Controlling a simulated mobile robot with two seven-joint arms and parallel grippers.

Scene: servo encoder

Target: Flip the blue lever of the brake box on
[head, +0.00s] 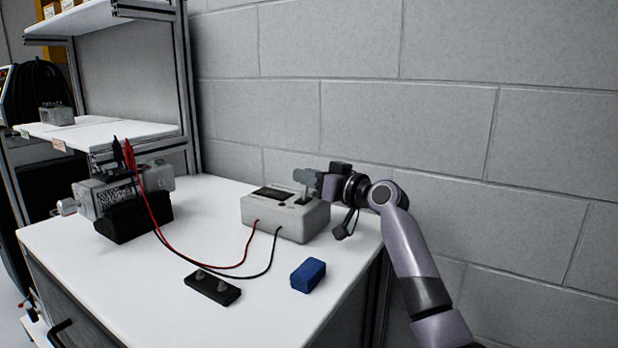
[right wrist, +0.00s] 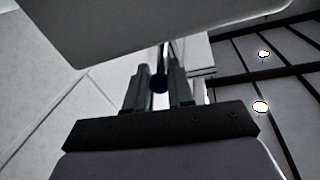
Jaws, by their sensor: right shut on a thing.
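The brake box (head: 262,212) is a pale box on the white table. It has a dark display on top, and a red and a black cable run from its front. My right gripper (head: 306,188) is at the box's right top side. The box's pale body (right wrist: 180,35) fills the top of the wrist view. My left gripper is not in view.
A motor (head: 110,193) on a black stand (head: 135,217) is at the table's left, with the cables clipped to it. Shelves (head: 100,133) stand behind left; a block wall is behind.

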